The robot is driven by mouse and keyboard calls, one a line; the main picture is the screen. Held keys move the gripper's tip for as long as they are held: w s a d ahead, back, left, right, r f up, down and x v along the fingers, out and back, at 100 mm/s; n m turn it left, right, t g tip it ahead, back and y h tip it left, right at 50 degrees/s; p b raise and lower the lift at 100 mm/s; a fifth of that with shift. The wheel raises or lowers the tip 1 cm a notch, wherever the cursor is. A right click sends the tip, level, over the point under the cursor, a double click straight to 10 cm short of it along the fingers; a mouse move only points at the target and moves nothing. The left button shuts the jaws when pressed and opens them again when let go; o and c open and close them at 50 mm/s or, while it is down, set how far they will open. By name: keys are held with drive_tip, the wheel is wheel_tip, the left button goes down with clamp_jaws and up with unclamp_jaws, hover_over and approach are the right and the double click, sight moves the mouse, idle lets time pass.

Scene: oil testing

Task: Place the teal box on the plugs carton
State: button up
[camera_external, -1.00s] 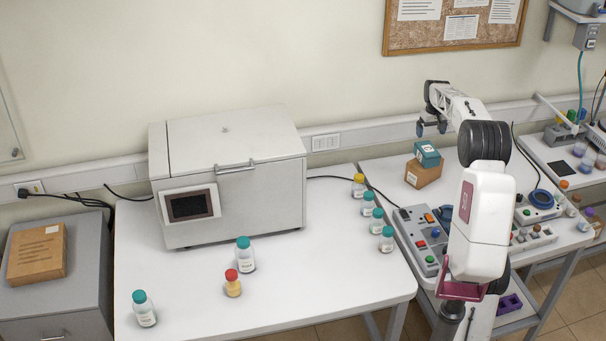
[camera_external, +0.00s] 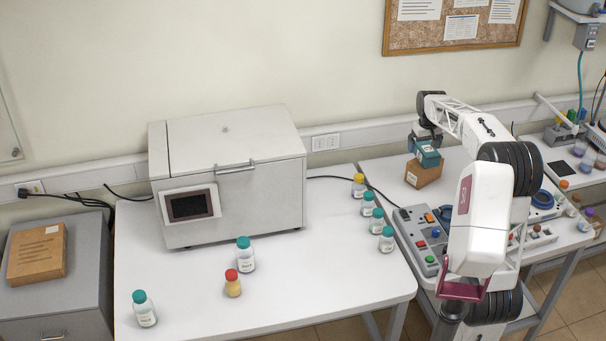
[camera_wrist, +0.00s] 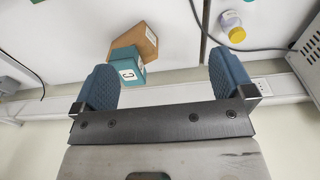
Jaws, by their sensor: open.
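The teal box (camera_external: 428,156) with a white label rests on a brown cardboard carton (camera_external: 424,174) at the back of the right-hand table. I cannot read the name on that carton. In the wrist view the teal box (camera_wrist: 125,64) and the carton (camera_wrist: 146,42) lie beyond my left finger. My gripper (camera_external: 426,139) is just above the teal box and hides part of its top. In the wrist view my gripper (camera_wrist: 162,62) has its fingers wide apart with nothing between them.
A grey control unit (camera_external: 422,236) with coloured buttons is in front of the carton. Several capped bottles stand on the left table (camera_external: 330,270), near a large grey machine (camera_external: 235,165). Another brown carton (camera_external: 37,255) lies on the cabinet at far left.

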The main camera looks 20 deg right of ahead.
drive_tip(key=s+a+t, duration=0.1)
drive_tip(key=s+a, duration=0.4)
drive_tip(key=s, duration=0.6)
drive_tip(key=s+a, duration=0.4)
drive_tip(key=s, duration=0.6)
drive_tip(key=s+a+f, duration=0.2)
drive_tip(key=s+f, duration=0.2)
drive_tip(key=s, duration=0.6)
drive_tip(key=s+a+f, duration=0.3)
drive_tip(key=s+f, duration=0.1)
drive_tip(key=s, duration=0.6)
drive_tip(key=shift+s+f+t, duration=0.3)
drive_tip(key=shift+f+t, duration=0.05)
drive_tip(key=shift+t, duration=0.05)
